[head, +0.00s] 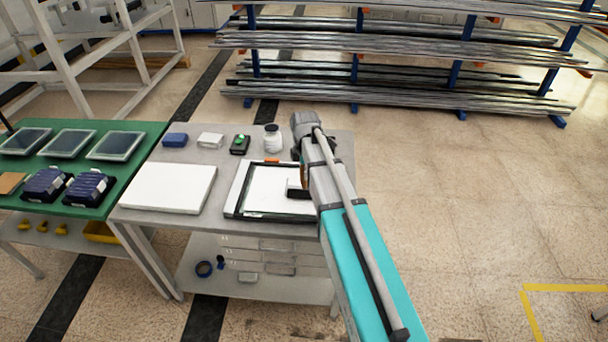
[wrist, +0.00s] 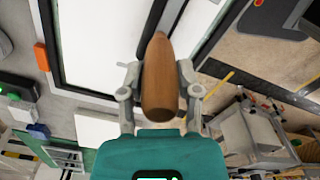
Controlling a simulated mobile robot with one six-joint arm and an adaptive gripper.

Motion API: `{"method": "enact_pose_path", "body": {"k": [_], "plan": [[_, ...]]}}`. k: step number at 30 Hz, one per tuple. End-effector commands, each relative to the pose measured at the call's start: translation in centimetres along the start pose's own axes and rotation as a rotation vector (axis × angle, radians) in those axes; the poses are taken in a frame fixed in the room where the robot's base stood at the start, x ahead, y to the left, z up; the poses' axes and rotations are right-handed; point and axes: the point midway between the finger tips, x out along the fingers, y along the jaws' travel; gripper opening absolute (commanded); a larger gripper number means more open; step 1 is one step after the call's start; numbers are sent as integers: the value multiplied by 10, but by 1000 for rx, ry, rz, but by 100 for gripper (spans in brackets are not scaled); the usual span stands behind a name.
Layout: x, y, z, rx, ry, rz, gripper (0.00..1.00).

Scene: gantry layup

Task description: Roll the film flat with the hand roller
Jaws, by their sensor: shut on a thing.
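My gripper (wrist: 160,72) is shut on the brown wooden handle (wrist: 160,85) of the hand roller, with one finger on each side of it in the wrist view. The white film (head: 275,185) lies inside a dark rectangular frame (head: 270,216) on the grey table. The film also shows in the wrist view (wrist: 95,40), beside the handle. I cannot tell whether the roller touches the film.
A white board (head: 168,187) lies left of the frame. A blue box (head: 175,140), a white box (head: 210,140), a black device with a green button (head: 240,145) and a jar (head: 272,138) stand behind. A green table (head: 118,138) adjoins on the left. The floor at right is open.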

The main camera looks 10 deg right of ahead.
Motion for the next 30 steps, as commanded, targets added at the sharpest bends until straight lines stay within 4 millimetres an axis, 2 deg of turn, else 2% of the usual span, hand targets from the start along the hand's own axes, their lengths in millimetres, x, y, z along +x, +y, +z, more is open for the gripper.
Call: {"method": "enact_pose_path", "body": {"k": [5, 17, 30], "plan": [[0, 7, 3, 0, 0, 0, 6], [0, 6, 3, 0, 0, 0, 6], [1, -12, -5, -1, 0, 0, 6]]}}
